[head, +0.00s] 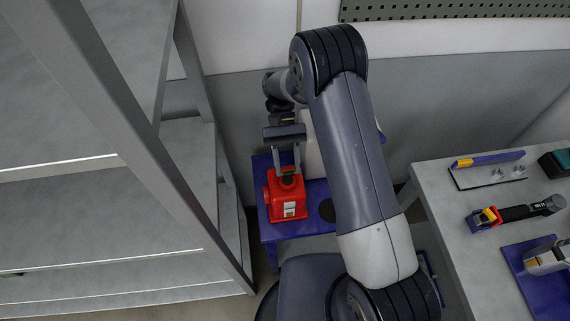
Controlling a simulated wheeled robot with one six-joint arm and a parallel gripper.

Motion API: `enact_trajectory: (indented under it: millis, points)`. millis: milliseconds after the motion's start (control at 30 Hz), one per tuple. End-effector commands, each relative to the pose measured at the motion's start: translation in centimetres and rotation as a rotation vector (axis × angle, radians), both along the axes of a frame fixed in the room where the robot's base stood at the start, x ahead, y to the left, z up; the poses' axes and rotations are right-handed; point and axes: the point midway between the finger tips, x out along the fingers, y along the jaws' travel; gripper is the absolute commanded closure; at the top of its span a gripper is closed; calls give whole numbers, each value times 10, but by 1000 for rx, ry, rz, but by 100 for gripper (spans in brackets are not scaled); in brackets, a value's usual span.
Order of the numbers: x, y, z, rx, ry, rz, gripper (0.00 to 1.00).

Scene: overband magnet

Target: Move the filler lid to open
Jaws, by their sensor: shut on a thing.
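A red box-shaped unit (287,206) with a pale label on its front stands on a blue stand. A dark round part (288,180) shows on its top, and I take this to be at the filler lid. My gripper (287,174) points down over the top of the red unit, one finger on each side of the dark part, and is shut on it. The fingers hide part of the lid, and its hinge and exact angle cannot be made out.
The blue stand (270,229) has a dark round spot at right, partly behind my arm. A grey metal shelf rack (205,240) rises close on the left. A grey workbench (440,190) with tools stands right. The wall is close behind.

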Motion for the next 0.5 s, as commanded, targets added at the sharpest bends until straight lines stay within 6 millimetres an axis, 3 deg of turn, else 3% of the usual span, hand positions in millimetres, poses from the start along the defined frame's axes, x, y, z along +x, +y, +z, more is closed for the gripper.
enact_trajectory:
  millis: [500]
  points:
    - [8, 2, 2, -34, 147, 0, 100]
